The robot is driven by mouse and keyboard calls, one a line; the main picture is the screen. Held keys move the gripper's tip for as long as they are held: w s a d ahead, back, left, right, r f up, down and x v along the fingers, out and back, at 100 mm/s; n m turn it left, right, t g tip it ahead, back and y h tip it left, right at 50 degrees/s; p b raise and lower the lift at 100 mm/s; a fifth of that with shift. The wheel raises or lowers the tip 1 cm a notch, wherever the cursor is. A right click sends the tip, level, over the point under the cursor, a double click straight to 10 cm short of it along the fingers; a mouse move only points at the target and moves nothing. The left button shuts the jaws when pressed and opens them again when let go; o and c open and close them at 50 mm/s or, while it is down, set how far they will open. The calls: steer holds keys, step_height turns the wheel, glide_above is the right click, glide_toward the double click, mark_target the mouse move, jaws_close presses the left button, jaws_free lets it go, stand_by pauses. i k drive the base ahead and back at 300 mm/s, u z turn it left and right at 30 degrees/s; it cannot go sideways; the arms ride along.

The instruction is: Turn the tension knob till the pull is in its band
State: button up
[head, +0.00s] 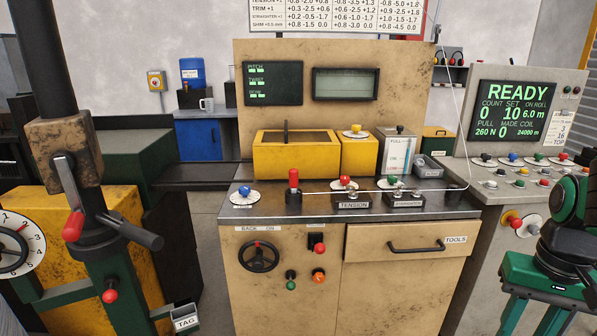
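The tension knob (345,182) is a small red knob on a pale dial, above a label reading TENSION on the metal bench top. A wire runs past it along the bench. The green screen (515,115) at the right reads READY and PULL 260 N. My gripper (530,320) is at the lower right, well away from the knob, pointing down. Its fingers look apart, with nothing seen between them; their tips are cut off by the frame.
Other knobs stand close by: blue (245,191) at the left, green (391,181) at the right. A red-topped lever (294,185) rises left of the tension knob. Yellow boxes (297,158) stand behind.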

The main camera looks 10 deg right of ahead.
mark_target(345, 180)
steer(key=u, duration=0.05)
steer(key=i, duration=1.05)
steer(key=z, duration=0.15)
